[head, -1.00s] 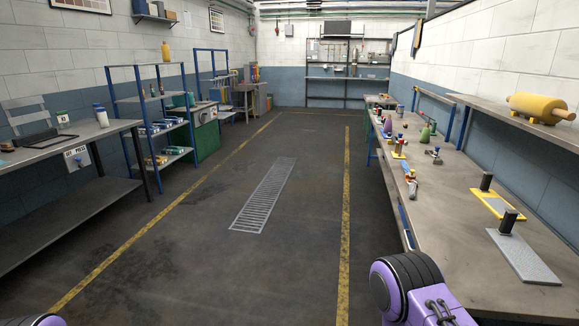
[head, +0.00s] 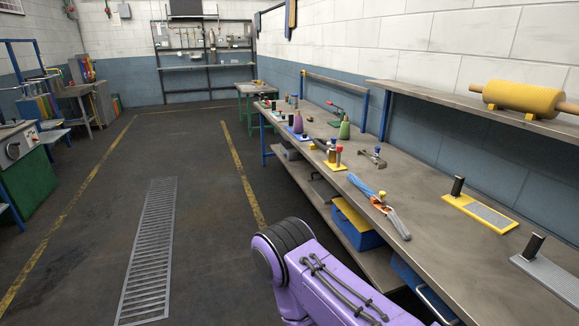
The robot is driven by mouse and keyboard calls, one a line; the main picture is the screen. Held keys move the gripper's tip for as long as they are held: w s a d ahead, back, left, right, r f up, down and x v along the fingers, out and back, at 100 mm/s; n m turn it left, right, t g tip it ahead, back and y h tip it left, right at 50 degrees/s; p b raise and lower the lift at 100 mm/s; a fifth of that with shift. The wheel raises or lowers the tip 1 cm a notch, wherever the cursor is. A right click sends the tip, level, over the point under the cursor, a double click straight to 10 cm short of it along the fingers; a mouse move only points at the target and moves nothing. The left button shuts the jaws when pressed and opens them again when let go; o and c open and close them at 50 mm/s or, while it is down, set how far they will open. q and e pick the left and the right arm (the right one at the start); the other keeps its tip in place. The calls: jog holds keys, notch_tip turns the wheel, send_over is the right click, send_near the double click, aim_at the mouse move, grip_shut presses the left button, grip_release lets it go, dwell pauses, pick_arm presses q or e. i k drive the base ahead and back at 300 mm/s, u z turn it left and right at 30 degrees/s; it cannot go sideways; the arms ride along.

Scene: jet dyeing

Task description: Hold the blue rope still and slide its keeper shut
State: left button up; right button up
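A long blue thing (head: 362,184), probably the blue rope, lies on the long workbench on the right, near its front edge. A small yellow knob-like part (head: 382,195) sits by its near end, beside an orange and grey piece (head: 397,222) that reaches towards the bench edge. I cannot tell which part is the keeper or whether it is shut; it is too small here. Part of my purple right arm shows at the bottom, in front of the bench. Neither of my grippers is in view.
The bench (head: 440,245) also holds a yellow-edged plate (head: 465,205), a grey plate (head: 548,275), a metal clamp-like tool (head: 373,157) and bottles farther back. A blue bin with yellow (head: 355,225) stands on the lower shelf. The floor left of the bench, with a drain grate (head: 150,250), is clear.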

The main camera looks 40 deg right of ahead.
aim_at(379, 197)
jog(key=z, duration=0.25)
jog(key=i, duration=2)
jog(key=z, duration=1.05)
jog(key=i, duration=0.95)
jog(key=z, duration=1.85)
jog(key=i, duration=0.8)
jog(key=z, duration=0.55)
